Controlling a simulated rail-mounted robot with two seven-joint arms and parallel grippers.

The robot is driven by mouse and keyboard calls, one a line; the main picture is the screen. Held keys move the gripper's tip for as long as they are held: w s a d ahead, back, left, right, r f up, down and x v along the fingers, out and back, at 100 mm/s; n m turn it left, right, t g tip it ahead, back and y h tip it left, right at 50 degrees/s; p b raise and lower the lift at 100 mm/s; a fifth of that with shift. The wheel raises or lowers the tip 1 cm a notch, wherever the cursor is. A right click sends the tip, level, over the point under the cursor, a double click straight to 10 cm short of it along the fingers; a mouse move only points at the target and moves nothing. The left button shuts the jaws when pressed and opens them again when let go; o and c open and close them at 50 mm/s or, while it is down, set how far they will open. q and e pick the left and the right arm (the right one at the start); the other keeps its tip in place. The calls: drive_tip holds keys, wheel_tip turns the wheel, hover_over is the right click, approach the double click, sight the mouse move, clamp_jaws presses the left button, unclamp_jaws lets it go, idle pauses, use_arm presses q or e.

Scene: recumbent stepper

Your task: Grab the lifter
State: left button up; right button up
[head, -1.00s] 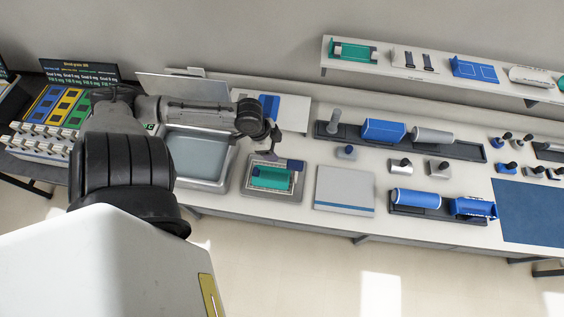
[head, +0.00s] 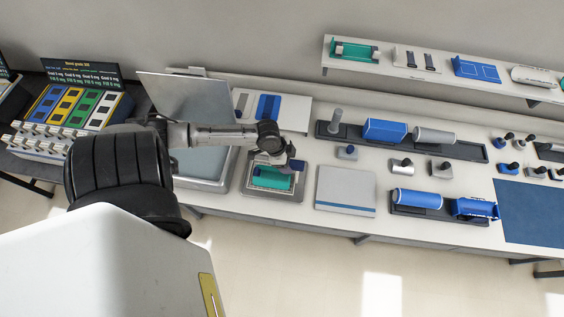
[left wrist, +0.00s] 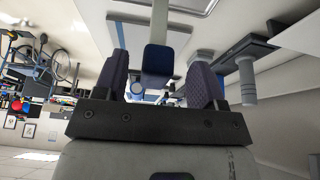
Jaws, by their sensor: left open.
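A dark blue block (head: 297,165), which looks like the lifter's grip, stands at the right back edge of a teal piece (head: 270,178) in a grey-rimmed tray (head: 280,196). In the left wrist view the dark blue block (left wrist: 157,62) shows between the fingers with a pale shaft beyond it. My left gripper (head: 284,160) is just above and beside the block, partly hidden by its own wrist. In the left wrist view the gripper (left wrist: 160,78) is open, with a gap on both sides of the block. My right gripper is not in view.
A grey basin (head: 205,180) with a raised lid (head: 190,95) is left of the tray. A flat pale plate (head: 345,188) lies to the right. Beyond it are blue rollers (head: 417,198) and small stamps (head: 401,166). A shelf (head: 440,73) runs along the back wall.

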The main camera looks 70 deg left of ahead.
use_arm(q)
drive_tip(key=shift+x, duration=1.55)
drive_tip(key=shift+d, duration=0.15)
drive_tip(key=shift+c, duration=0.2)
clamp_jaws()
